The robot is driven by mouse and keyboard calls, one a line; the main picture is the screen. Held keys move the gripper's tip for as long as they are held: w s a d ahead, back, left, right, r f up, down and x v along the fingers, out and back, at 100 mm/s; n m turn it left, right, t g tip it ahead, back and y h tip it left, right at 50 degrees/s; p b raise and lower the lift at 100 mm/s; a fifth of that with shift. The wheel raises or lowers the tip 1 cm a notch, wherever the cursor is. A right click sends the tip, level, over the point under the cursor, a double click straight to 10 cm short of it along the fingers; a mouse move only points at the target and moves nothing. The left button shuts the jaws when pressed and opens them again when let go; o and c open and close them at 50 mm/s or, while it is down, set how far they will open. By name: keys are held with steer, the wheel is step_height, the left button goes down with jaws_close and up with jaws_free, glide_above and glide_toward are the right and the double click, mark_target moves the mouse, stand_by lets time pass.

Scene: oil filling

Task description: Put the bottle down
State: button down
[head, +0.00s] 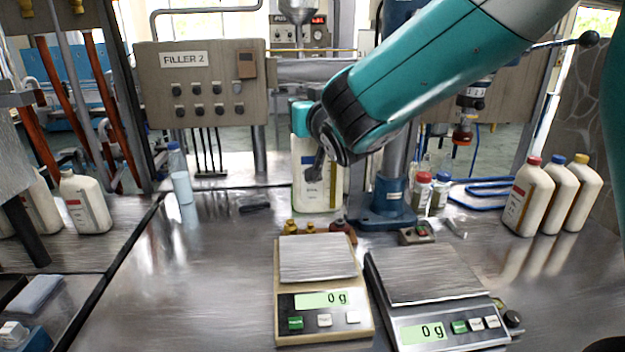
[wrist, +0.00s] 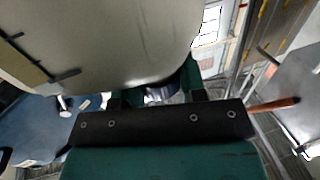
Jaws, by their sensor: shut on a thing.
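A cream bottle (head: 333,190) with a label is upright in the head view, behind the two scales and left of the blue-based stand. My gripper (head: 316,166) is shut on it, and my wrist hides part of its upper right side. The bottle's base is close to the steel bench top (head: 215,260); I cannot tell whether it touches. In the wrist view the bottle's pale body (wrist: 120,40) fills the top, against my gripper (wrist: 158,98).
Two scales, left (head: 317,258) and right (head: 428,272), both read 0 g. Small caps (head: 310,228) lie just in front of the bottle. Several bottles stand at right, including a red-capped one (head: 528,196). The stand (head: 387,205) is close by. The bench left of the scales is mostly clear.

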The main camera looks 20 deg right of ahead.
mark_target(309, 152)
steer(key=f, duration=0.5)
steer(key=f+b, duration=0.1)
steer(key=f, duration=0.1)
steer(key=shift+a+f, duration=0.3)
steer(key=shift+d+f+b, duration=0.1)
steer(key=shift+f+b, duration=0.7)
steer(key=shift+f, duration=1.75)
steer(key=shift+f, duration=0.2)
steer(key=c, duration=0.7)
jaws_free()
